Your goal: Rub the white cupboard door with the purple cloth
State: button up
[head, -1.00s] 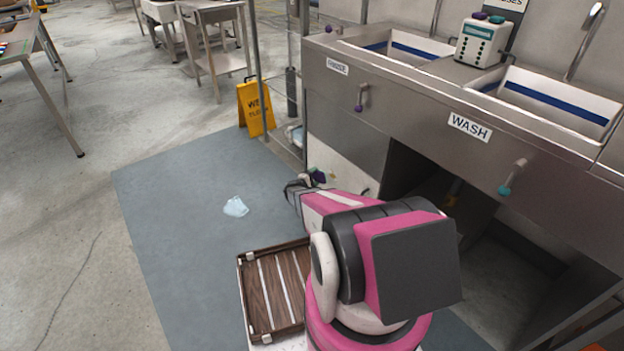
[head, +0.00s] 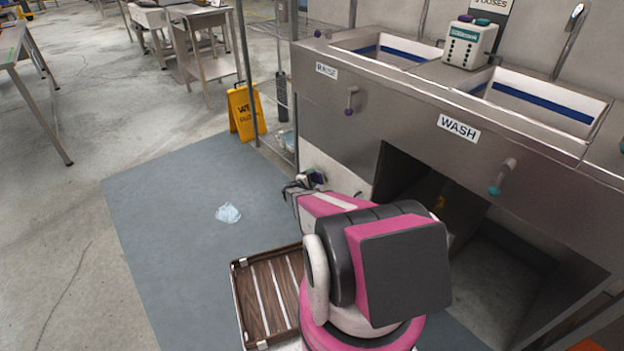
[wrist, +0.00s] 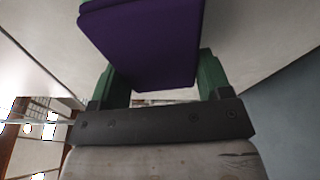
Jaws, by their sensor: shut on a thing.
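The white cupboard door (head: 335,176) is under the sink unit in the head view, partly hidden behind my arm. My gripper (head: 303,186) is low at the door's left side. In the wrist view my gripper (wrist: 164,82) has its green fingers shut on the purple cloth (wrist: 145,45), which looks like a thick folded pad. A small dark part of the cloth (head: 318,178) shows past the fingers in the head view. A pale surface lies behind the cloth in the wrist view. I cannot tell whether the cloth touches the door.
The steel sink unit (head: 400,120) stands above, with an open bay to the door's right. A yellow wet-floor sign (head: 245,112) stands left of it. A slatted wooden tray (head: 240,300) is by my arm.

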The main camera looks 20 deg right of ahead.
aim_at(324, 183)
jog(key=shift+x, duration=0.95)
dwell(0.3)
jog(key=shift+s+d, duration=0.15)
jog(key=shift+s, duration=0.15)
jog(key=shift+s+d+r, duration=0.1)
jog(key=shift+s+d, duration=0.1)
jog(key=shift+s, duration=0.6)
jog(key=shift+s+d, duration=0.25)
jog(key=shift+s, duration=0.55)
jog(key=shift+s+d, duration=0.35)
jog(key=shift+s, duration=0.5)
jog(key=shift+s+d, duration=0.35)
jog(key=shift+s, duration=0.5)
jog(key=shift+w, duration=0.15)
jog(key=shift+w+a, duration=0.4)
jog(key=shift+w, duration=0.7)
jog(key=shift+w+a, duration=0.4)
jog(key=shift+w, duration=0.75)
jog(key=shift+w+a, duration=0.35)
jog(key=shift+w, duration=0.75)
